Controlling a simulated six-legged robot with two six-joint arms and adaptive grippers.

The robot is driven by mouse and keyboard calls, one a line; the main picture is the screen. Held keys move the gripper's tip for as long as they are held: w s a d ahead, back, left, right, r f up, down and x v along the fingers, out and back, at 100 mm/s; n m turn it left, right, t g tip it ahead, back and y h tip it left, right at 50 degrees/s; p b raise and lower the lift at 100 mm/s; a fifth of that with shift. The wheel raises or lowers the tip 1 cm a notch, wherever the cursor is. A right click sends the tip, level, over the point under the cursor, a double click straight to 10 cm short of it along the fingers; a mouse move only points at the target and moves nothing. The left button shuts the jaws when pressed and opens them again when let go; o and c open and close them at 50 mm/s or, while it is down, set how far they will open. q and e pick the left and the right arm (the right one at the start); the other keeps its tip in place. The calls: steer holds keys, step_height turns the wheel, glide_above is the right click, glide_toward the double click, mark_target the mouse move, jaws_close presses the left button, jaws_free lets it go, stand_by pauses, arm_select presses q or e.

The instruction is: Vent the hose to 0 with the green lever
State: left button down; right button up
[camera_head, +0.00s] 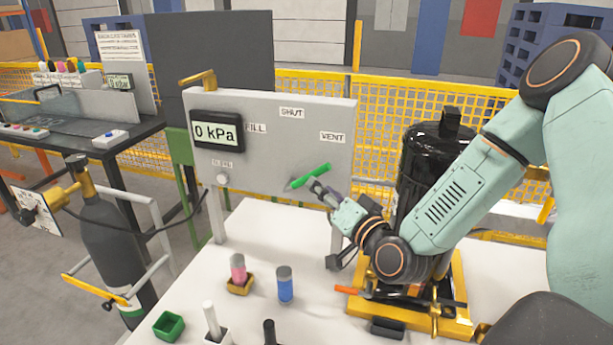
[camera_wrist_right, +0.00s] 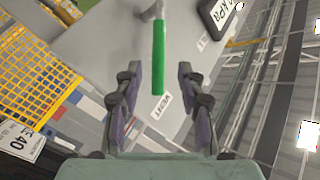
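The green lever (camera_head: 308,177) is on the front of the grey panel (camera_head: 270,150). It slants up to the right, its free end towards the VENT label (camera_head: 332,136). In the right wrist view the lever (camera_wrist_right: 159,60) lies between the spread fingers of my right gripper (camera_wrist_right: 158,72), with a gap on both sides; its end is close to the VENT label (camera_wrist_right: 162,105). In the head view my right gripper (camera_head: 318,187) is at the lever, partly overlapping it. The display (camera_head: 217,131) reads 0 kPa. My left gripper is not in view.
A black tank (camera_head: 425,165) on a yellow frame stands right of the panel, behind my right arm. A pink cylinder (camera_head: 238,268), a blue cylinder (camera_head: 285,284) and a green box (camera_head: 169,325) are on the white table. A dark gas cylinder (camera_head: 112,235) stands at left.

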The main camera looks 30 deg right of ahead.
mark_target(308, 177)
steer(key=w, duration=0.3)
steer(key=w+b, duration=0.1)
steer(key=w, duration=0.2)
steer(key=shift+w+d+f, duration=0.1)
steer(key=shift+w+f, duration=0.1)
steer(key=shift+r, duration=0.1)
steer(key=shift+s+d+r, duration=0.15)
steer(key=shift+d+r, duration=0.05)
steer(key=shift+d, duration=0.05)
steer(key=shift+w+f, duration=0.15)
steer(key=shift+w, duration=0.05)
steer(key=shift+w+a+f, duration=0.1)
steer(key=shift+w+a, duration=0.05)
steer(key=shift+w, duration=0.15)
steer(key=shift+c, duration=1.2)
steer(key=shift+s+r, duration=0.2)
steer(key=shift+s, duration=0.15)
steer(key=c, duration=0.5)
jaws_close()
